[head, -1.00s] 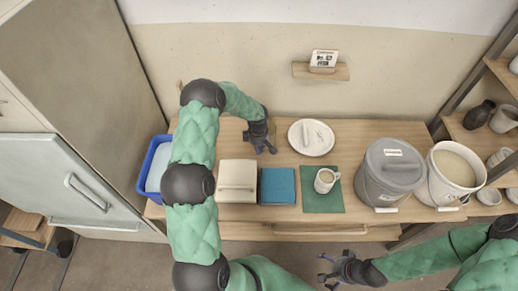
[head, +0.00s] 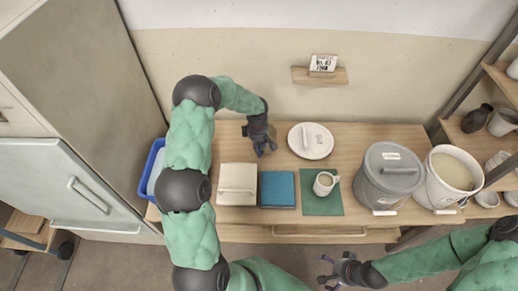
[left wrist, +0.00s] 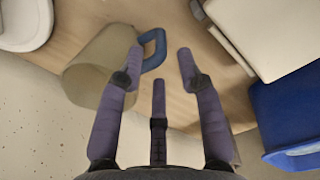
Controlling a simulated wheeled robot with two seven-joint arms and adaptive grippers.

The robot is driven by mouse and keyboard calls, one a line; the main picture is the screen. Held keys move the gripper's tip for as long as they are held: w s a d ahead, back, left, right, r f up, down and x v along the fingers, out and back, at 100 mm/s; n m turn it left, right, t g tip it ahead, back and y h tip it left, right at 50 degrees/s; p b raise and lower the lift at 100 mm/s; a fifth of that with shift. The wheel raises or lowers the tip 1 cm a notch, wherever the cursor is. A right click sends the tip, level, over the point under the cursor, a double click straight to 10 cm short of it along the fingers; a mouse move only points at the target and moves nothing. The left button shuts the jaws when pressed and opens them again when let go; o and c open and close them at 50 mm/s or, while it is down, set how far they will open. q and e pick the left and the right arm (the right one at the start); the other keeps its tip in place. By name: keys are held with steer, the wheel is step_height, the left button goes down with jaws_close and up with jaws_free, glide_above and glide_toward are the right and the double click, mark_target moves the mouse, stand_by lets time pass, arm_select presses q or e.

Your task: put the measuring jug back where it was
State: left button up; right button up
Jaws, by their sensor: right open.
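The measuring jug (left wrist: 98,68), a pale grey-beige vessel with a blue handle (left wrist: 155,48), is on the wooden table in the left wrist view. My left gripper (head: 266,150) points down over the back of the table, left of the white round lid. In the left wrist view its fingers (left wrist: 162,62) are spread, with the jug's handle between and just beyond the tips; contact cannot be told. My right gripper (head: 325,272) is open and empty in front of the table.
A blue tub (head: 150,168) stands left.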

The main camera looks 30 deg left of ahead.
arm_select(q)
step_height(320, 180, up, 6)
steer(key=p, duration=0.1)
steer(key=shift+s, duration=0.2)
